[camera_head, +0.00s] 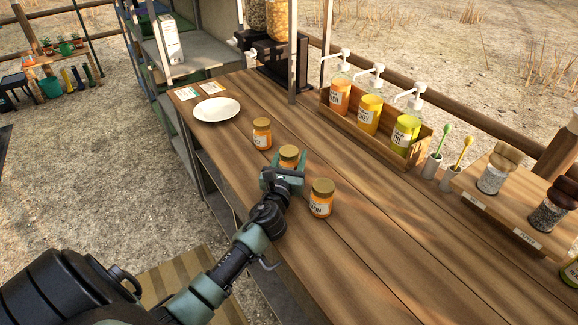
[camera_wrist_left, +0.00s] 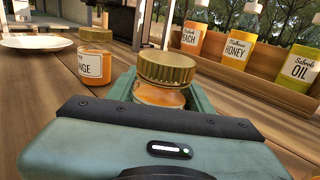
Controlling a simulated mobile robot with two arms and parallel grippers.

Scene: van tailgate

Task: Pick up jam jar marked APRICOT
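Three small jars with gold lids and orange contents are on the wooden counter. The middle jar (camera_head: 289,154) stands at my left gripper (camera_head: 283,176). In the left wrist view this jar (camera_wrist_left: 163,95) sits between the green fingers, one on each side; whether they press on it I cannot tell. Its label is hidden. The far jar (camera_head: 262,134) has a label ending in "ANGE", seen in the left wrist view (camera_wrist_left: 95,64). The near jar (camera_head: 321,198) stands right of the gripper, its label partly readable, ending in "ON". My right gripper is not in view.
A white plate (camera_head: 216,109) and cards lie at the counter's far left end. A wooden rack (camera_head: 419,158) with pump bottles marked PEACH, HONEY and OIL stands at the back. Brushes and a board (camera_head: 515,210) with grinders are to the right. The front right counter is clear.

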